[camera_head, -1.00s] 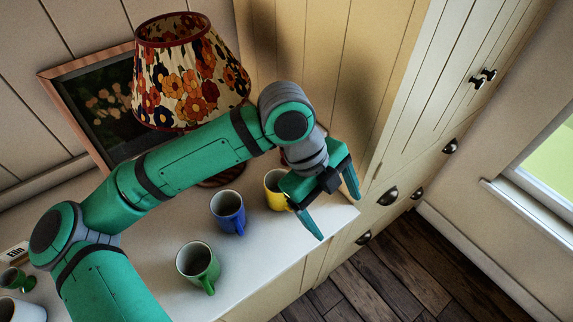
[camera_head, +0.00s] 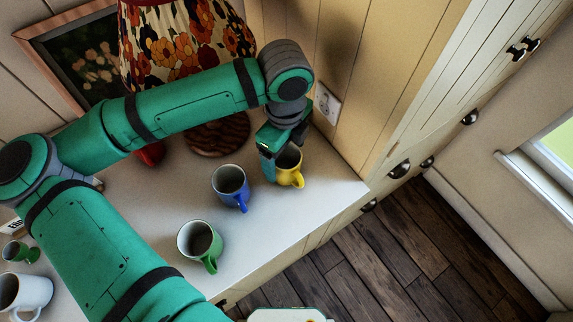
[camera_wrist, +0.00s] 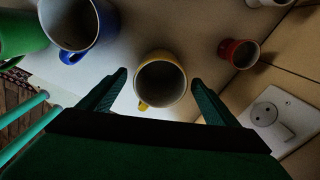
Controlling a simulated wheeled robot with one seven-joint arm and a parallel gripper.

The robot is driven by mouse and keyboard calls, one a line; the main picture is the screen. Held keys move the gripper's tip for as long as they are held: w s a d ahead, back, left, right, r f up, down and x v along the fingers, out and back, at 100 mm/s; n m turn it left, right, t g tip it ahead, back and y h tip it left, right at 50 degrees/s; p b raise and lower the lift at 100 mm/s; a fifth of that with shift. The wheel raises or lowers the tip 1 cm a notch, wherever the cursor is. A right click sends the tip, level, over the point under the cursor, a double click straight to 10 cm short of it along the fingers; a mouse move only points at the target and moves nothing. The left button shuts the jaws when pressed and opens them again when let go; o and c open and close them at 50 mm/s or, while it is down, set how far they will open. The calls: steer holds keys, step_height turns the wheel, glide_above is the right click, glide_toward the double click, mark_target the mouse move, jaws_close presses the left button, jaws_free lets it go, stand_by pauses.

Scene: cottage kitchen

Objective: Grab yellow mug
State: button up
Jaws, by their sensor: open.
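The yellow mug (camera_head: 290,171) stands upright on the white counter near its right end, its handle toward the front edge. In the wrist view the yellow mug (camera_wrist: 161,82) sits between the two fingertips, with clear gaps on both sides. My gripper (camera_head: 270,165) is right at the mug in the head view, pointing down, and partly covers its left side. My gripper (camera_wrist: 160,88) is open and empty in the wrist view. Whether a finger touches the mug cannot be told.
A blue mug (camera_head: 230,186) stands left of the yellow one, and a green mug (camera_head: 200,243) is nearer the front. A white mug (camera_head: 22,292) is at lower left. A red cup (camera_wrist: 240,52) is close by. A flowered lamp (camera_head: 185,45) and wall socket (camera_head: 327,103) are behind.

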mark_target(287, 165)
steer(key=f, duration=0.3)
steer(key=shift+s+d+f, duration=0.15)
steer(key=shift+d+f, duration=0.1)
steer(key=shift+f, duration=0.65)
steer(key=shift+c, duration=0.6)
steer(key=c, duration=1.2)
steer(key=shift+r, duration=0.1)
steer(key=shift+c, duration=0.2)
